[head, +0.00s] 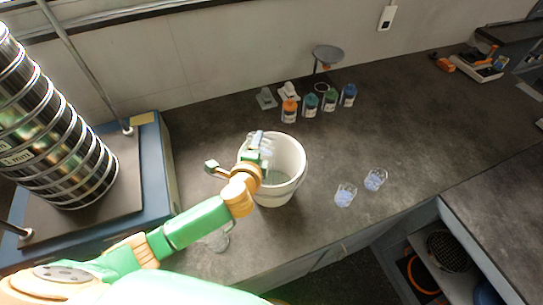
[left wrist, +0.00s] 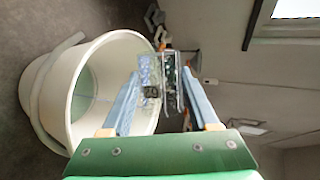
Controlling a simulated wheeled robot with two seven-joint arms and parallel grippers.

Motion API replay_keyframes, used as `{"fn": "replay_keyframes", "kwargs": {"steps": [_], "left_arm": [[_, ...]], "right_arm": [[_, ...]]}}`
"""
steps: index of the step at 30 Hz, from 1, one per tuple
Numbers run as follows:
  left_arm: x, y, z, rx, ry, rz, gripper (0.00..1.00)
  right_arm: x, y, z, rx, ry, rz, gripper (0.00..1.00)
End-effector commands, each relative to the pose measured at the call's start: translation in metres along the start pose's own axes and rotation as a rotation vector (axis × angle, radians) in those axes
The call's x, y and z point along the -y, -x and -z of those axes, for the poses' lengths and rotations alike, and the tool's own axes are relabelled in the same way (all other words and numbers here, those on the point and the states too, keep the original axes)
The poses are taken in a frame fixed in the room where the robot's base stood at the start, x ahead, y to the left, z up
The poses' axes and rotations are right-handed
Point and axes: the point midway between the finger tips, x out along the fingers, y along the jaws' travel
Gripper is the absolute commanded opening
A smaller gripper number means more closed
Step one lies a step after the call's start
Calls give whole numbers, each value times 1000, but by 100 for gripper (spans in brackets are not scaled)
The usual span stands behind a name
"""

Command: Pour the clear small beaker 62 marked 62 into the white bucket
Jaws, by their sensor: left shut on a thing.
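The white bucket (head: 283,192) stands on the dark counter, and its open mouth fills the left of the left wrist view (left wrist: 75,85). My left gripper (head: 260,146) is over the left part of the bucket's mouth. It is shut on a clear small beaker (left wrist: 150,72), which lies between its fingers (left wrist: 160,90) at the bucket's rim in the wrist view. I cannot read the number on this beaker or tell whether anything is left in it. The bucket's inside looks pale, with little detail. My right gripper is not in view.
Two clear beakers with bluish contents (head: 346,196) (head: 375,180) stand right of the bucket. Another clear vessel (head: 217,240) is partly behind my left arm. Several small bottles (head: 310,105) stand behind. A sieve stack (head: 55,130) is at the left.

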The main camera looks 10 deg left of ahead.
Motion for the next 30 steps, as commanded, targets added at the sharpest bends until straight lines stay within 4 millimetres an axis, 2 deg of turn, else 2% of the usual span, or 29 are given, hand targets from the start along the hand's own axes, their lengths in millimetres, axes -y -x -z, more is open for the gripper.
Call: {"fn": "replay_keyframes", "kwargs": {"steps": [30], "left_arm": [[2, 2, 2, 26, -61, 25, 1]], "right_arm": [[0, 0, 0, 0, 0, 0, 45]]}}
